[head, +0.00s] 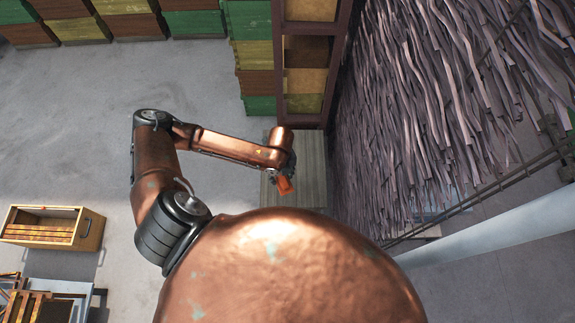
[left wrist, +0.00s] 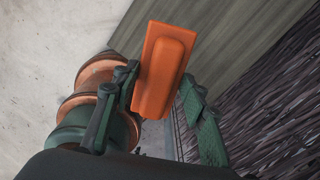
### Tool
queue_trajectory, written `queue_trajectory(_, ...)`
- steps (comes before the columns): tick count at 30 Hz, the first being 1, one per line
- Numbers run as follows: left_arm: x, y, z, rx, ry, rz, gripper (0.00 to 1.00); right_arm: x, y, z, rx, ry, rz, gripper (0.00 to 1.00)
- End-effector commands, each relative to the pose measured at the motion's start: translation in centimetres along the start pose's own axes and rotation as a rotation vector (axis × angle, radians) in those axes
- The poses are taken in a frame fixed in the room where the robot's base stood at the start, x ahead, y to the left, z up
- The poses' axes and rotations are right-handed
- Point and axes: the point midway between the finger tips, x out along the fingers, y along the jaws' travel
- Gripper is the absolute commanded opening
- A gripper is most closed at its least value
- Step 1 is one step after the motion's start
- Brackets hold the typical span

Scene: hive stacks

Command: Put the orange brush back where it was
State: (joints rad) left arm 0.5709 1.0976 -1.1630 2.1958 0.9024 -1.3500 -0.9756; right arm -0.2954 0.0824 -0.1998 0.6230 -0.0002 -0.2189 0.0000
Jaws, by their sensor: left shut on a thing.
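The orange brush (left wrist: 162,70) is a flat orange block with a raised middle part, seen close in the left wrist view. My left gripper (left wrist: 158,95) is shut on it, with a green finger on each side. In the head view the orange brush (head: 285,186) shows small at the end of my left arm, and my left gripper (head: 279,175) is partly hidden behind the arm's last link. The brush is over or near a grey wooden surface (head: 312,165); I cannot tell whether it touches it. My right gripper is not seen in either view.
A tall wooden rack (head: 305,60) and stacked green, yellow and brown hive boxes (head: 250,55) stand beyond the wooden surface. A curtain of hanging strips (head: 420,120) is close on the right. An open wooden box (head: 88,230) is on the left.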

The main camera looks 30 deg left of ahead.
Motion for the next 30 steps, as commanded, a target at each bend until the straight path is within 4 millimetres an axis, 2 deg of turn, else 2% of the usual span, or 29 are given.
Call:
queue_trajectory(5, 1.4, -1.4, 2.6, -0.007, 0.000, -0.001, 0.11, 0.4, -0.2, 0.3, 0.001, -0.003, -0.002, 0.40)
queue_trajectory(13, 4.3, -4.8, 8.0, -0.006, 0.000, -0.002, 0.11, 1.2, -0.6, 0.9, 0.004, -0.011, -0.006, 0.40)
queue_trajectory(18, 7.6, -6.0, 10.0, -0.005, 0.001, 0.000, 0.11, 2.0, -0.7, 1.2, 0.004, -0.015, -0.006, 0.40)
queue_trajectory(30, 10.6, -7.1, 11.8, 0.000, 0.002, 0.000, 0.11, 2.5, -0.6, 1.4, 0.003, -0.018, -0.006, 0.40)
